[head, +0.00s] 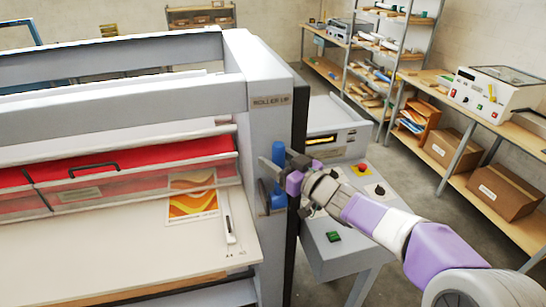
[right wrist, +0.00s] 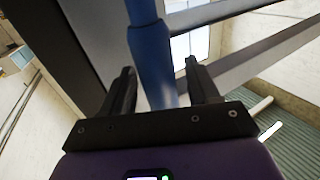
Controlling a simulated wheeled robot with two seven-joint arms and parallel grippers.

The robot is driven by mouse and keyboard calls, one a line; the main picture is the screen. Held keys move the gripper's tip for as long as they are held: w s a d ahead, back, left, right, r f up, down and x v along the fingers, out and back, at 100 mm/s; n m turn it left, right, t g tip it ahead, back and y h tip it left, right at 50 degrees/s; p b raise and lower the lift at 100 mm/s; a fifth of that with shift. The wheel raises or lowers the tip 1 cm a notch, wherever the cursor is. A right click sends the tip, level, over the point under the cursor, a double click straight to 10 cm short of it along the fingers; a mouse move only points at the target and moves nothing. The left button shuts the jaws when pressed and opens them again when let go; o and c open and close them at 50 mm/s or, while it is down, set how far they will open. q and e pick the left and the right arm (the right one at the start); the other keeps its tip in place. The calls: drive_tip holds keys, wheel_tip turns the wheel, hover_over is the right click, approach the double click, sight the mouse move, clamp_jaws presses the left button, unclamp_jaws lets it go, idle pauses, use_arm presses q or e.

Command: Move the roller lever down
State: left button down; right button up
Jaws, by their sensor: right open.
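The roll laminator (head: 252,60) fills the left and middle of the head view. Its blue roller lever (head: 278,160) stands upright on the front of the right end post, below a label reading "ROLLER UP" (head: 270,101). My right gripper (head: 272,170) is at the lever, with its fingers on either side of it in the picture. In the right wrist view the blue lever (right wrist: 152,55) runs between the two open fingers of the gripper (right wrist: 160,80). I cannot tell whether a finger touches it. My left gripper is not in view.
A grey side console (head: 340,235) with buttons and a green switch stands right of the post, under my right arm. A red guard (head: 130,170) and pale feed table (head: 120,245) with a printed sheet (head: 193,203) lie left. Shelves and a bench (head: 440,95) stand farther right.

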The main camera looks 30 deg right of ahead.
drive_tip(key=shift+x, duration=0.85)
clamp_jaws()
